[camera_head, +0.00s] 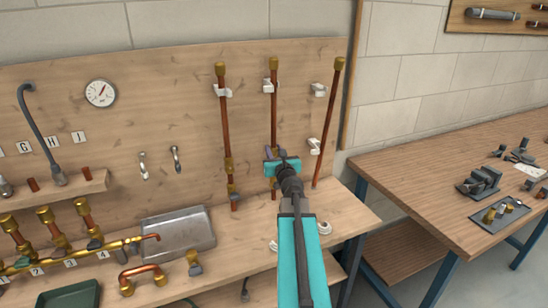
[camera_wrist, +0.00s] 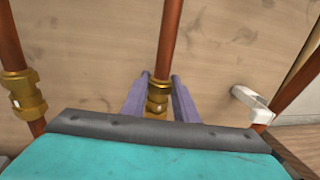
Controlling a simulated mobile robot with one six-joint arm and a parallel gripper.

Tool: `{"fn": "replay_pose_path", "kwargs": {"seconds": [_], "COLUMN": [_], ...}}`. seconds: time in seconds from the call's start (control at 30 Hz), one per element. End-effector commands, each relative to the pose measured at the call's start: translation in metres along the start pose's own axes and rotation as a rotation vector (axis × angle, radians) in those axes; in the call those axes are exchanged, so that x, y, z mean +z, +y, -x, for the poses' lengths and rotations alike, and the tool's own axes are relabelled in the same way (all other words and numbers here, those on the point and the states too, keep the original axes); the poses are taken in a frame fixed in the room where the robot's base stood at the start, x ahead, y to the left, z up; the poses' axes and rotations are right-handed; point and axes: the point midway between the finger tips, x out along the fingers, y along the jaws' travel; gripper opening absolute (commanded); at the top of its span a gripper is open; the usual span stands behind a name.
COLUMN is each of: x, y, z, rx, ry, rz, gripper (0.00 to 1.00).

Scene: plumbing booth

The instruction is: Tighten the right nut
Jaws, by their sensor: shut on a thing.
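A brass nut (camera_wrist: 157,102) sits on the upright middle copper pipe (camera_head: 273,110), which also shows in the wrist view (camera_wrist: 171,45). My gripper (camera_wrist: 159,92) has its two purple fingers on either side of this nut and is shut on it. In the head view my gripper (camera_head: 270,154) reaches the lower part of the middle pipe, and my own arm hides the nut. Another brass nut (camera_wrist: 22,92) is on the left copper pipe (camera_head: 224,120), apart from my gripper. Below the held nut, my gripper body hides the pipe.
A third copper pipe (camera_head: 328,120) leans to the right, near white clips (camera_head: 313,145). A metal tray (camera_head: 178,234) and a brass manifold (camera_head: 75,255) are on the bench at left. A wooden table (camera_head: 450,165) with small parts stands at right.

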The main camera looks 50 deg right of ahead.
Motion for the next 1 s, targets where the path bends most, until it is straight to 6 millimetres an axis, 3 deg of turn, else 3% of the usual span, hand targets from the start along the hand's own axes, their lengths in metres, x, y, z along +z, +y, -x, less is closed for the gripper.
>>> {"fn": "replay_pose_path", "kwargs": {"seconds": [1.0], "x": [-0.0024], "y": [0.0040], "z": [-0.0042], "rx": [-0.548], "ry": [0.000], "rz": [0.000], "gripper": [0.04]}}
